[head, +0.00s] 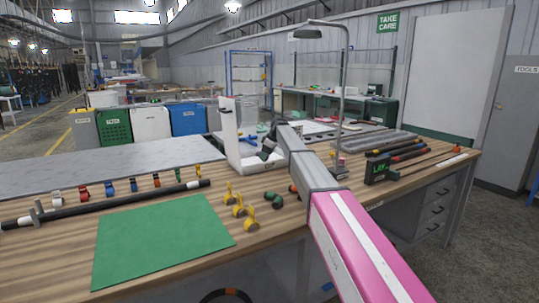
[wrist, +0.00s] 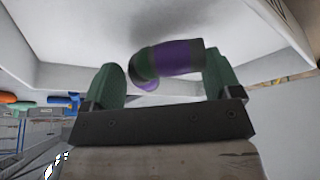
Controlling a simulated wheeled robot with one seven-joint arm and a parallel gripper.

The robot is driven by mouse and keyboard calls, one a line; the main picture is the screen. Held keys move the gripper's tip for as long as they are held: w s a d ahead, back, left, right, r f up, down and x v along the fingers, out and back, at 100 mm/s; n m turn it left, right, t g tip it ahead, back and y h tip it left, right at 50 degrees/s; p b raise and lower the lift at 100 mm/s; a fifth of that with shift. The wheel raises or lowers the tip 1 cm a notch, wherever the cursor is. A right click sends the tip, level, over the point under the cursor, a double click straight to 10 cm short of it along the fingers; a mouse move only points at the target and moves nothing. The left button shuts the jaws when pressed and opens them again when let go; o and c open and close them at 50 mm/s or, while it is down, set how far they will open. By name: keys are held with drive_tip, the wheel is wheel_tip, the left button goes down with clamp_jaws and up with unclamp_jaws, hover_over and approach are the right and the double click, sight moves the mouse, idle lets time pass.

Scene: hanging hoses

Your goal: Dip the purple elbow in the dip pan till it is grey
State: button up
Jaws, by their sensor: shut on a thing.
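The dip pan (head: 250,163) is a white tray with a tall white upright, standing on the wooden bench. My gripper (head: 268,147) is over it, with dark and green parts low inside its walls. In the wrist view my gripper (wrist: 166,85) has two green fingers, shut on the purple elbow (wrist: 178,55). The elbow lies across between the fingers, and its other end bends down near the left finger. Its colour is mostly purple, with a dark grey-green band near the bend. White pan surface fills the background there. Whether the elbow touches the pan floor I cannot tell.
A green mat (head: 160,238) lies at the front, with yellow pieces (head: 238,207) and a dark green piece (head: 273,200) to its right. A long black hose (head: 105,205) lies at left. A lamp post (head: 342,95) and a LAY box (head: 377,169) stand right of the pan.

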drive_tip(key=shift+s+a, duration=0.7)
drive_tip(key=shift+a, duration=0.3)
drive_tip(key=shift+s+a, duration=0.65)
drive_tip(key=shift+a, duration=0.4)
drive_tip(key=shift+s+a, duration=0.7)
drive_tip(key=shift+a, duration=0.3)
drive_tip(key=shift+d, duration=0.1)
drive_tip(key=shift+w+d, duration=0.95)
drive_tip(key=shift+d, duration=0.4)
drive_tip(key=shift+w+d, duration=0.9)
drive_tip(key=shift+d, duration=0.45)
drive_tip(key=shift+w+d, duration=0.95)
drive_tip(key=shift+d, duration=0.4)
drive_tip(key=shift+s+a, duration=0.95)
drive_tip(key=shift+a, duration=0.45)
drive_tip(key=shift+s+a, duration=0.9)
drive_tip(key=shift+a, duration=0.45)
drive_tip(key=shift+s+a, duration=0.95)
drive_tip(key=shift+a, duration=0.45)
drive_tip(key=shift+w+d, duration=0.1)
drive_tip(key=shift+d, duration=0.05)
